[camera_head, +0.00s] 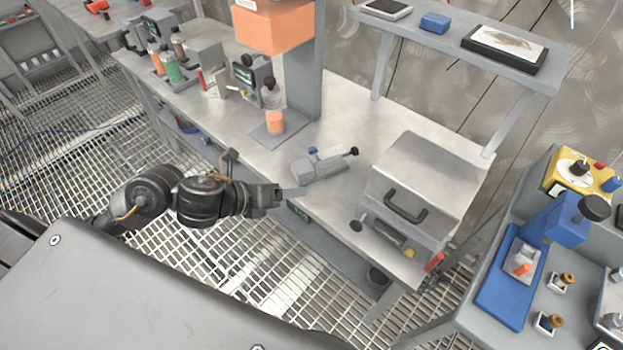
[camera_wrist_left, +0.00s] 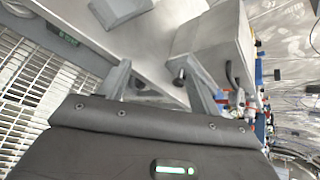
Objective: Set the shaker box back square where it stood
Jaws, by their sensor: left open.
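A grey box with a sloped lid and a black handle (camera_head: 415,178), which I take to be the shaker box, stands on the right end of the steel bench. Its front has a dark panel, a black knob and a yellow button. Part of it shows in the wrist view (camera_wrist_left: 213,45). My left gripper (camera_head: 295,197) is open and empty at the bench's front edge, left of the box and apart from it. In the wrist view its two fingers (camera_wrist_left: 160,85) stand spread, the bench edge and a black knob showing between or beside them. My right gripper is not in view.
A small grey device with a black knob (camera_head: 322,165) lies on the bench (camera_head: 345,115) just beyond my left gripper. An orange-headed column (camera_head: 300,80) stands behind it. A raised shelf (camera_head: 450,48) spans the back. A blue fixture (camera_head: 545,240) stands at right.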

